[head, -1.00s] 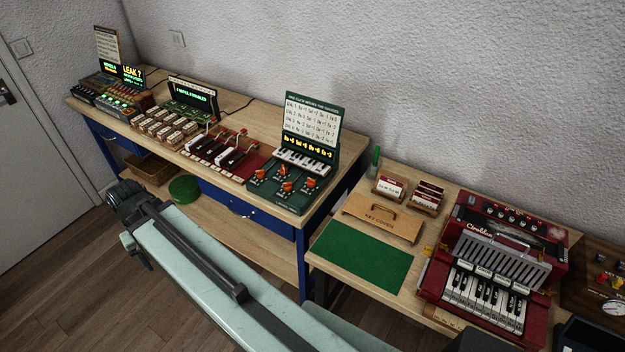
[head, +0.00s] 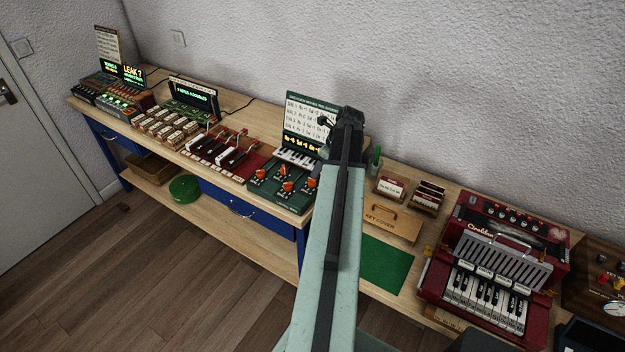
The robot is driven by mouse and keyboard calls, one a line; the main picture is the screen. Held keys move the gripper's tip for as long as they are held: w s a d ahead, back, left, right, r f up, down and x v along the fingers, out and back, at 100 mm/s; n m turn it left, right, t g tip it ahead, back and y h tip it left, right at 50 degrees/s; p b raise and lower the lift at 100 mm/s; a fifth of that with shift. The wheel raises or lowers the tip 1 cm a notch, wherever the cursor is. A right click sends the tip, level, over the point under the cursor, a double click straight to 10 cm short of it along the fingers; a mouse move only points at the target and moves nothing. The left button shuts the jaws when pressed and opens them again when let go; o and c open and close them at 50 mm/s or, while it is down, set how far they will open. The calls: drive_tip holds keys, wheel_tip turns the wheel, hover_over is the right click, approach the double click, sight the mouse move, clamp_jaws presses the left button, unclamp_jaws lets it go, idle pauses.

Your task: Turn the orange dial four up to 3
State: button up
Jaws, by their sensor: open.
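The orange dials (head: 287,186) sit in a group on a dark green panel (head: 291,205), in front of small piano keys and an upright card. Their number labels are too small to read, so I cannot tell which is dial four or where it points. The rightmost orange dial (head: 311,183) is close to the left edge of my arm. My gripper (head: 328,121) is at the arm's far end, in front of the card's right side and the wall. It appears empty and apart from the dials. My arm hides the panel's right edge.
Red-and-black levers (head: 222,150) and several pale blocks (head: 167,127) stand left of the panel. A wooden key cover (head: 390,222), a green mat (head: 385,265) and a red accordion (head: 494,262) lie on the right bench. A green bottle (head: 376,158) stands near the wall.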

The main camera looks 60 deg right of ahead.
sight(313, 180)
drive_tip(key=b+x, duration=0.7)
drive_tip(key=x, duration=0.1)
drive_tip(key=shift+s, duration=0.1)
drive_tip(key=shift+r, duration=0.1)
clamp_jaws()
